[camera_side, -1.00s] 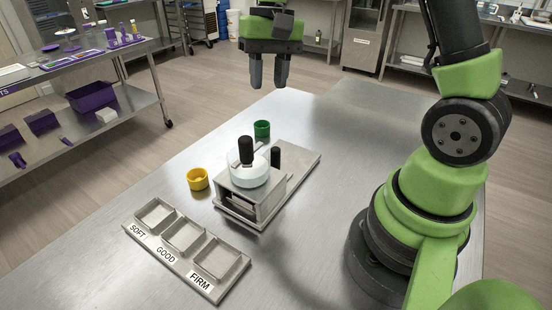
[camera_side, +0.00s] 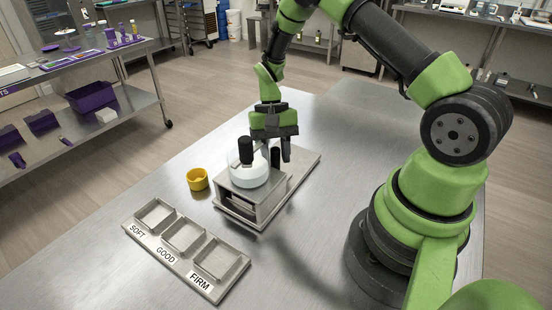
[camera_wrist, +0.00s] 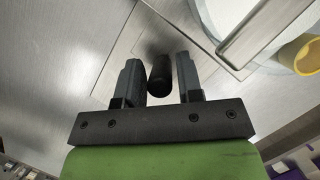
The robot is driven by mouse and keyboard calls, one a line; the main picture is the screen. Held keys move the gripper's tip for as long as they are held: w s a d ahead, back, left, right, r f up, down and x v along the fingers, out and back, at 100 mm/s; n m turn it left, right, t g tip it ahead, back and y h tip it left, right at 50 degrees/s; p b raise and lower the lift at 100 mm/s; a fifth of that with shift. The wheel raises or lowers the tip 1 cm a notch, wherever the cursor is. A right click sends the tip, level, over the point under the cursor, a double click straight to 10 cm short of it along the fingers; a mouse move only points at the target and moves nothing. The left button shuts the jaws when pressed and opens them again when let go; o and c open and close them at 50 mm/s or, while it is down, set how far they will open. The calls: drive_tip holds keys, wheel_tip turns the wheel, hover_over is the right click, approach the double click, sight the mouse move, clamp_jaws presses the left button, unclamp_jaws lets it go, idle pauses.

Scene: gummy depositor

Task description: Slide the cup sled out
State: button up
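The gummy depositor (camera_side: 268,198) is a grey metal box on a flat base plate, topped by a round white hopper (camera_side: 248,174) with a black knob. An upright black handle (camera_side: 275,157) stands behind the box; it also shows in the wrist view (camera_wrist: 160,76). My gripper (camera_side: 274,158) is low over the depositor's far side. In the wrist view its fingers (camera_wrist: 158,72) are open, one on each side of the black handle, with small gaps showing. The cup sled cannot be made out clearly; a dark slot shows in the box's front.
A yellow cup (camera_side: 197,179) stands left of the depositor. A tray (camera_side: 172,262) with compartments labelled SOFT, GOOD and FIRM lies in front. The steel table (camera_side: 330,240) is bare to the right of the depositor.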

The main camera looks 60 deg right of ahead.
drive_tip(key=shift+s+a+f, duration=0.2)
drive_tip(key=shift+f, duration=0.45)
clamp_jaws()
drive_tip(key=d, duration=1)
drive_tip(key=shift+w+d, duration=0.1)
drive_tip(key=shift+d, duration=0.2)
unclamp_jaws()
